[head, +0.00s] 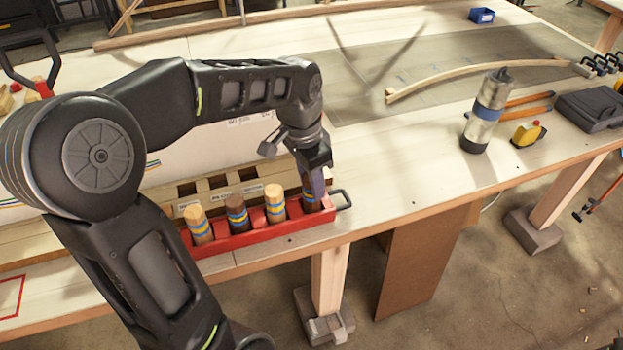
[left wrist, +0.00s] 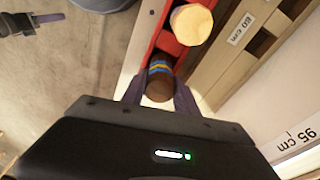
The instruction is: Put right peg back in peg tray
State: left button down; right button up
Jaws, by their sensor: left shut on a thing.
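A red peg tray (head: 262,238) lies along the front edge of the workbench, with several banded pegs in a row. My left gripper (head: 314,186) is over its right end, shut on a dark brown peg (head: 309,203) with blue and yellow bands. The held peg stands upright at the rightmost compartment; its lower end is hidden by the tray wall, so its depth is unclear. In the left wrist view this dark peg (left wrist: 160,78) sits between my fingers, in line with the tray (left wrist: 157,30). A dark shape at that view's top left may be my right gripper.
A pale peg (head: 274,203) stands in the compartment beside the held one. A wooden rack (head: 180,192) with square holes lies behind the tray. A black handle (head: 341,198) is at the tray's right end. A metal cylinder (head: 486,115) stands farther right; the bench between is clear.

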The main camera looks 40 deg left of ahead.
pick_arm(q)
jog(key=shift+f, duration=0.3)
jog(key=c, duration=0.9)
grip_release()
jog(key=shift+o, duration=0.2)
jog(key=shift+r, duration=0.35)
notch_tip(320, 180, up, 8)
jog(key=p, duration=0.6)
jog(key=shift+r+p, duration=0.2)
jog(key=shift+p, duration=0.2)
jog(key=shift+f, duration=0.1)
